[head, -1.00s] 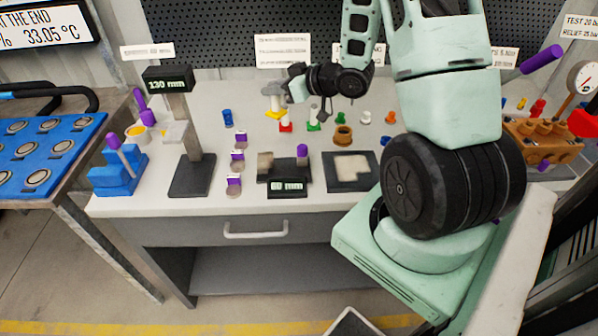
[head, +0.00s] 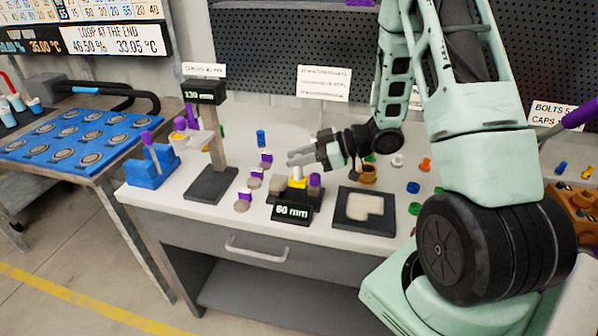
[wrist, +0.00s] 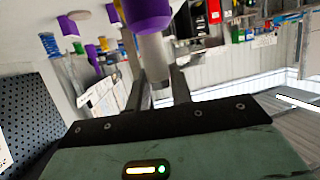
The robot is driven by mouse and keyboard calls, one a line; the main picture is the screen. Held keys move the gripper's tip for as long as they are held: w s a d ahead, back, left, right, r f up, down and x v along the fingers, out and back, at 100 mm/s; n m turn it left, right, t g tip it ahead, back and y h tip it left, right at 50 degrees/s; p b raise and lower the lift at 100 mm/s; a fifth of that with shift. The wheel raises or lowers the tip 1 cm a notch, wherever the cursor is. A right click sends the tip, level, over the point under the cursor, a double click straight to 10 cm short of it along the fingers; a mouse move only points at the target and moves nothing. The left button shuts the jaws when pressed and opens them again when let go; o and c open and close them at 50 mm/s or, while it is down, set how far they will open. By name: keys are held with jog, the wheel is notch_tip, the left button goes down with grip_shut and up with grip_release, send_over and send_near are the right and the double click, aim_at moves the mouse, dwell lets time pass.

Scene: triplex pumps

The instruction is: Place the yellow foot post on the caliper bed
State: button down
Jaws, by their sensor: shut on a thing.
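The yellow foot post (head: 298,182) is a pale upright post with a yellow foot. My gripper (head: 300,160) is shut on its upper part, and in the wrist view its pale shaft (wrist: 153,58) stands between the two fingers. The caliper (head: 291,211) is dark, with a "60 mm" display at its front and a purple knob (head: 315,180) at its right. The post's foot is at the caliper bed, between a grey block at left and the purple knob. I cannot tell whether the foot touches the bed. The purple knob also shows close to the post in the wrist view (wrist: 148,14).
A height gauge reading "130 mm" (head: 205,92) stands left of the caliper, with several purple-topped pieces between them. A dark tray with a pale patch (head: 343,212) lies to the right. Small coloured parts lie behind it. A blue stand (head: 148,170) is at far left.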

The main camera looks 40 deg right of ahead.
aim_at(299, 171)
jog(key=shift+f, duration=1.95)
jog(key=shift+f, duration=0.1)
jog(key=c, duration=1.2)
grip_release()
jog(key=shift+c, duration=0.2)
